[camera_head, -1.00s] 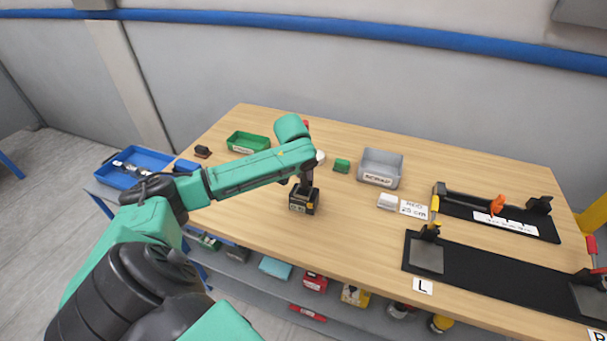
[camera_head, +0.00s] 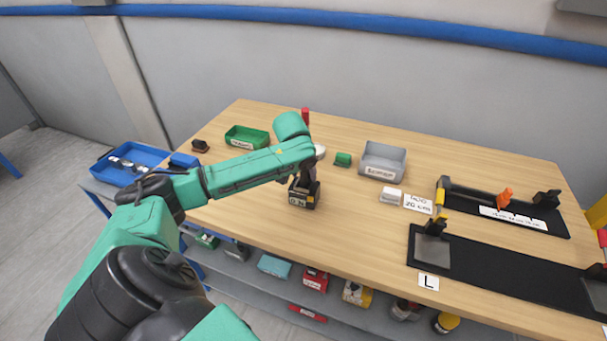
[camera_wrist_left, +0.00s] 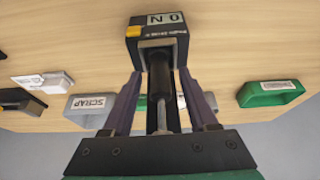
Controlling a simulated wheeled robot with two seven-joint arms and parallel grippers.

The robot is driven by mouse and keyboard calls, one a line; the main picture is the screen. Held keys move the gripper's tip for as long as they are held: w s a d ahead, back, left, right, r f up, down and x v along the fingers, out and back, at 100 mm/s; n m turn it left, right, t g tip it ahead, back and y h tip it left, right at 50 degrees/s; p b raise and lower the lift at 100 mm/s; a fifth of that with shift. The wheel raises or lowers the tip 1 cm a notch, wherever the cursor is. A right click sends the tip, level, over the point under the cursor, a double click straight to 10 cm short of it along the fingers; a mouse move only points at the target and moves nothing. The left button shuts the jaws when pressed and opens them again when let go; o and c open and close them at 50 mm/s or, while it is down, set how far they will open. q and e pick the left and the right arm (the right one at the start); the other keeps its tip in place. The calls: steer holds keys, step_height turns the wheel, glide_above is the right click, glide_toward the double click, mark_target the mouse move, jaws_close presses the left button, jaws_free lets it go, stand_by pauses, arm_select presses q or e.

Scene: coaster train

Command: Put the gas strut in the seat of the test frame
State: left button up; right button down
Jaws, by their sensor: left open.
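A dark cylinder with a thin silver rod, which looks like the gas strut (camera_wrist_left: 160,78), stands at a black box with a "0 N" readout (camera_wrist_left: 155,20). This box, apparently the test frame, also shows in the head view (camera_head: 304,196) near the middle of the table. My left gripper (camera_wrist_left: 160,76) is open, with one finger on each side of the strut and the rod running back between the fingers. In the head view my left gripper (camera_head: 306,181) is just above the box and mostly hides the strut. The strut's lower end is hidden in the box. My right gripper is out of view.
A grey scrap bin (camera_head: 382,161), a green bin (camera_head: 247,138) and a small green block (camera_head: 343,159) stand behind. Black fixtures (camera_head: 480,262) fill the table's right side. A blue tray (camera_head: 128,165) is at left. The table left of the box is clear.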

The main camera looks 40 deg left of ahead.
arm_select(q)
steer(key=b+v, duration=0.1)
steer(key=v, duration=1)
steer(key=shift+r+b, duration=0.3)
steer(key=shift+r, duration=0.05)
steer(key=shift+s+d, duration=0.1)
steer(key=shift+s, duration=0.05)
